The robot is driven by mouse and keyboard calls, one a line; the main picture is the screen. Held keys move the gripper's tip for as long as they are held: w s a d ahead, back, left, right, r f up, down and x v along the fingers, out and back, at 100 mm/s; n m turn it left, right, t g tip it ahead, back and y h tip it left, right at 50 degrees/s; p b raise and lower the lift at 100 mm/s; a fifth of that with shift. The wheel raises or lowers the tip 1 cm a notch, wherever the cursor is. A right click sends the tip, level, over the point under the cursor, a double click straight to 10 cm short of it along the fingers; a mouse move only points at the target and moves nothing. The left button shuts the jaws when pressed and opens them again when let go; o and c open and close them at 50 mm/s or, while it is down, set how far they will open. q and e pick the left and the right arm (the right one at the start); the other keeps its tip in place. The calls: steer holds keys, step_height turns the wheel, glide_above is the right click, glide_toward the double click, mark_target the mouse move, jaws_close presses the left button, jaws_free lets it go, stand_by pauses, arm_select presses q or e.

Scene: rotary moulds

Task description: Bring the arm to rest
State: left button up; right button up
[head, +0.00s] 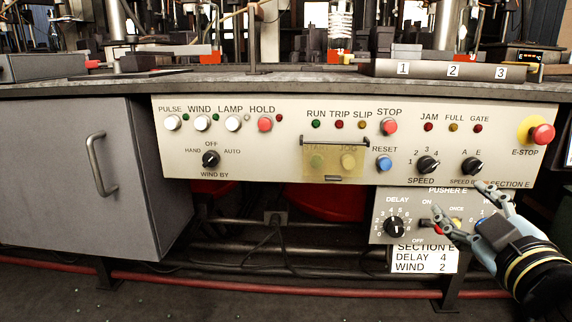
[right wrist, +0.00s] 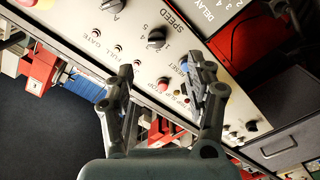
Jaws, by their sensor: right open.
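My right gripper (head: 459,198) is at the lower right of the head view, its two fingers spread and nothing between them. It is in front of the small pusher box (head: 377,232) and partly hides its right side. Whether a finger touches the box cannot be told. In the right wrist view the open fingers (right wrist: 160,72) frame the tilted main panel (right wrist: 222,62), with the blue reset button near one fingertip. My left gripper is in neither view.
The cream main panel (head: 270,125) carries several lamps, buttons and knobs, including the red E-stop (head: 542,134). A grey cabinet (head: 70,165) with a handle stands at left. A card (head: 424,258) hangs below the pusher box. A red pipe (head: 250,284) runs low across.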

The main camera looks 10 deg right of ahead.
steer(key=s+d+f+m+g, duration=0.15)
steer(key=s+f+g, duration=0.4)
steer(key=f, duration=0.75)
steer(key=s+f+m+g, duration=0.35)
steer(key=s+f, duration=0.35)
steer(key=f, duration=0.6)
steer(key=s+a+f+g+y, duration=0.2)
steer(key=s+f+g, duration=0.2)
steer(key=s+f, duration=0.3)
steer(key=s+a+f+g+y, duration=0.1)
steer(key=s+a+f+g, duration=0.2)
steer(key=s+f, duration=0.5)
arm_select(q)
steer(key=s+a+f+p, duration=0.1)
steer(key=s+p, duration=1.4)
steer(key=p, duration=0.1)
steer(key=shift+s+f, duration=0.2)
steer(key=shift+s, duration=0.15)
arm_select(e)
steer(key=s, duration=1.8)
steer(key=shift+s+d+r+m+g, duration=0.25)
steer(key=shift+d+r+m+g, duration=0.05)
steer(key=shift+d+m+g, duration=0.15)
